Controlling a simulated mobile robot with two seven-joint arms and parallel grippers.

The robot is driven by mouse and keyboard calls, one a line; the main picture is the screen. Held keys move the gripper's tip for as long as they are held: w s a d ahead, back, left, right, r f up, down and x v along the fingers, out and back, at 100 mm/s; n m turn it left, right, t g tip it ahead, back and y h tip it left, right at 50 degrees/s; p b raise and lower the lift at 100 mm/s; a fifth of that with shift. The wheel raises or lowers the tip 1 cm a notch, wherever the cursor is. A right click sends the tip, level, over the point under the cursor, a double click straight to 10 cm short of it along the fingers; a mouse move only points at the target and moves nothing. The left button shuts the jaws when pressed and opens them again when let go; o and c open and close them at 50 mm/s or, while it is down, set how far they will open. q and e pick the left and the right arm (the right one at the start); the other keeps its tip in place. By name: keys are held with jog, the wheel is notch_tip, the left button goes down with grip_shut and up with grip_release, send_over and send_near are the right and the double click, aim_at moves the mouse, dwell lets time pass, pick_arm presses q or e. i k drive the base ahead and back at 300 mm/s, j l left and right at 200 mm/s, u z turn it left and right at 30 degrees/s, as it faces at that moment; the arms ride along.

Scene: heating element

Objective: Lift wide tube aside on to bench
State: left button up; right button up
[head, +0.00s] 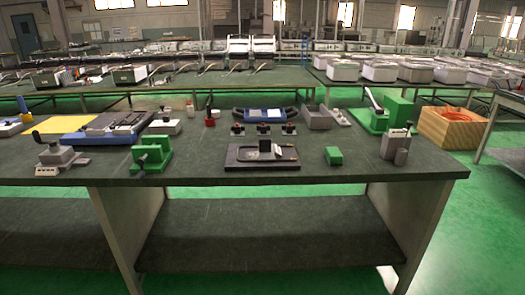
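Neither of my grippers shows in the head view. The long dark-topped bench (215,170) stands ahead of me, with its front edge and legs in view. I cannot tell for sure which thing is the wide tube. A blue and black long piece (264,115) lies crosswise at the back middle of the bench. A dark flat tray (240,155) with small parts on it sits in front of it.
Green blocks and fixtures (158,155), a small green box (333,156), grey fixtures (395,146) and a large green fixture (398,113) crowd the bench. A wooden box (450,130) with an orange ring stands beyond its right end. Bare bench shows along the front edge.

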aim_at(268, 152)
jog(key=i+l+u, duration=0.6)
jog(key=i, duration=0.15)
